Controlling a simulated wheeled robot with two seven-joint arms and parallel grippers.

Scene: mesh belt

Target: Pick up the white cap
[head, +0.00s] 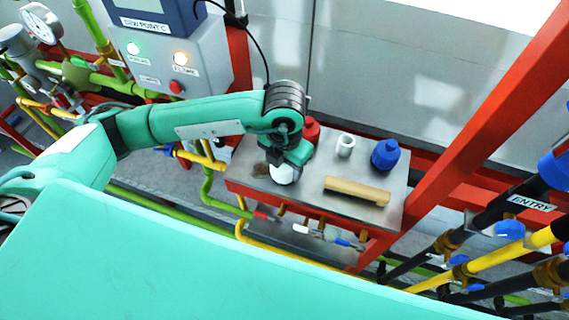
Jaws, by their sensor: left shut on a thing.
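The white cap (283,175) is near the left-front part of the small metal-topped table, directly under my left gripper (285,163). My left arm reaches in from the left and bends down over the table, with the gripper shut on the cap. The gripper and wrist hide the cap's upper part. I cannot tell whether the cap touches the tabletop. My right gripper is not in view.
The table (390,208) also holds a red object (311,130) behind my wrist, a white cylinder (345,145), a blue cap-like object (385,154) and a tan block (357,191). A red post stands right; pipes run left and right.

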